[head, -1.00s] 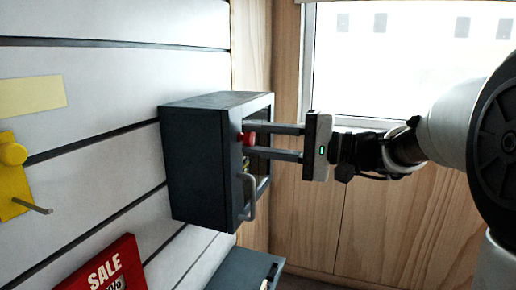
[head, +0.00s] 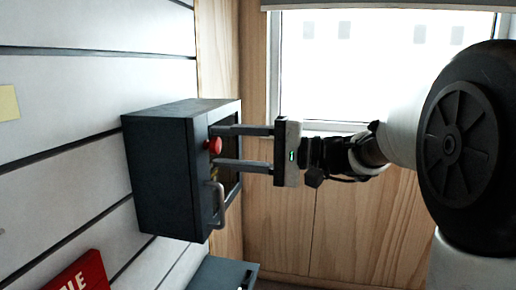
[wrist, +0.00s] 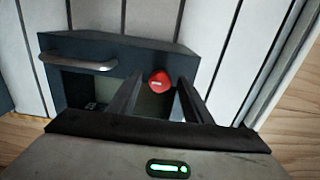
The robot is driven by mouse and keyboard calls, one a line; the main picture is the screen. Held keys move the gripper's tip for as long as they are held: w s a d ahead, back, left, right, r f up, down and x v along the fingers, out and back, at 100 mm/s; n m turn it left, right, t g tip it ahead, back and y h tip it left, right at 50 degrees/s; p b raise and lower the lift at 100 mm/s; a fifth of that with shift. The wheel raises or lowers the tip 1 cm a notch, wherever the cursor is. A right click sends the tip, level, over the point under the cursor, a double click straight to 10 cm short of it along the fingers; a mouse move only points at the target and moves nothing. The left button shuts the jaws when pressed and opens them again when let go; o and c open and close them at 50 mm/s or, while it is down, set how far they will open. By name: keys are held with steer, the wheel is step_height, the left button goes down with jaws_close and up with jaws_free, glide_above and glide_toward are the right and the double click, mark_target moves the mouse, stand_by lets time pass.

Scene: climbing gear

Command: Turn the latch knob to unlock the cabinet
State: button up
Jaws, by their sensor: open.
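The cabinet (head: 160,170) is a dark grey box on the slatted wall, with a glazed-looking front panel facing right. Its round red latch knob (head: 213,146) is on the front; it also shows in the wrist view (wrist: 159,81) with a pale mark on its face. A grey bar handle (head: 218,206) is on the same front, and also in the wrist view (wrist: 78,63). My gripper (head: 213,149) is open at the cabinet front. Its two fingers lie on either side of the knob, with gaps visible in the wrist view (wrist: 158,88). I cannot tell whether either finger touches.
A red sale sign (head: 78,276) hangs at the lower left. Another dark box (head: 222,274) is below the cabinet. Wood panelling (head: 350,225) and a bright window (head: 375,65) are behind my arm. The area right of the cabinet front is clear apart from my arm.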

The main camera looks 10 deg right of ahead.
steer(key=p+v, duration=0.2)
steer(key=v, duration=1.4)
steer(key=shift+d, duration=0.35)
steer(key=shift+s+a, duration=0.1)
